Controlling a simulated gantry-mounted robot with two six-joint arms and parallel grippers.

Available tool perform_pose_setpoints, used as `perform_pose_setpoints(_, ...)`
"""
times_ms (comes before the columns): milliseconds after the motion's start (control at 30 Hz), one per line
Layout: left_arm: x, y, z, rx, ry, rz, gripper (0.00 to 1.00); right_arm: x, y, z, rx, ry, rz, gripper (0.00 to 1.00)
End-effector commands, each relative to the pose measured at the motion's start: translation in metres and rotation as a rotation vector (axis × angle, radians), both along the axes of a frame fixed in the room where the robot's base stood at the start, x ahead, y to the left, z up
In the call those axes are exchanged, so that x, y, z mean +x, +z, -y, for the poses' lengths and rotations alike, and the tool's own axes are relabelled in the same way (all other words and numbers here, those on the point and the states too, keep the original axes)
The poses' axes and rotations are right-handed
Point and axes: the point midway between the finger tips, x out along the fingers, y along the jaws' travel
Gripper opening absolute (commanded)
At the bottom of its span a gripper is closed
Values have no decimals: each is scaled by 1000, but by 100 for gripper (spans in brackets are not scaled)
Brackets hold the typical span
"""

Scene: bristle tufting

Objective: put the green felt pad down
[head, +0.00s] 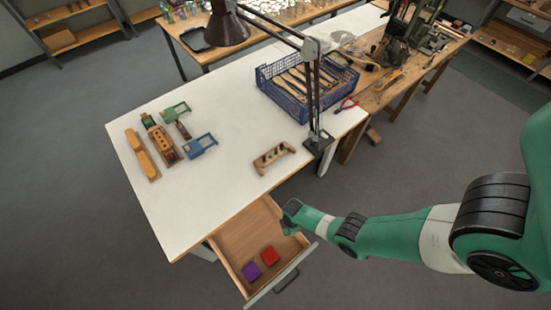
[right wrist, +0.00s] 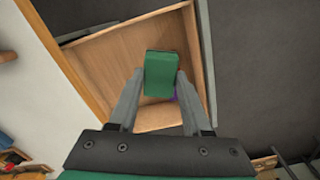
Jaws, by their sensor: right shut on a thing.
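The green felt pad (right wrist: 161,75) is held between the two fingers of my right gripper (right wrist: 160,82) in the right wrist view. In the head view my right gripper (head: 291,212) is over the inner right part of the open drawer (head: 240,238), and the pad is hard to make out there. The drawer has a wooden bottom. A red pad (head: 270,256) and a purple pad (head: 251,271) lie side by side near its front. In the right wrist view a sliver of the purple pad (right wrist: 176,98) shows beside the green one. My left gripper is not in view.
The white table (head: 205,217) stands above the drawer. It bears wooden blocks (head: 142,155), a green frame (head: 175,112), a blue frame (head: 201,145), a wooden holder (head: 273,157), a lamp (head: 319,140) and a blue crate (head: 290,105). The drawer's left part is bare.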

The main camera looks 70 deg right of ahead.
Motion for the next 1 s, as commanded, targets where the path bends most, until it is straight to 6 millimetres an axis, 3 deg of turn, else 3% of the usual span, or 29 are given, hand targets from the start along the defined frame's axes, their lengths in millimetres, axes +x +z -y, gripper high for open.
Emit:
perform_pose_setpoints(133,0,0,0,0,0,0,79,0,0,0,0,127,0,0)
perform_pose_setpoints(167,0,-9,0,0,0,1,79,0,-9,0,0,180,0,0)
perform_pose_setpoints(200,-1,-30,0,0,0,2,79,0,-31,0,0,224,0,0)
perform_pose_setpoints(500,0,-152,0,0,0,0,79,0,-152,0,-1,384,1,0)
perform_pose_setpoints(700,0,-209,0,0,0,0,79,0,-209,0,0,386,1,0)
perform_pose_setpoints(833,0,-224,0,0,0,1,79,0,-225,0,0,385,1,0)
perform_pose_setpoints(1000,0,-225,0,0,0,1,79,0,-226,0,0,385,1,0)
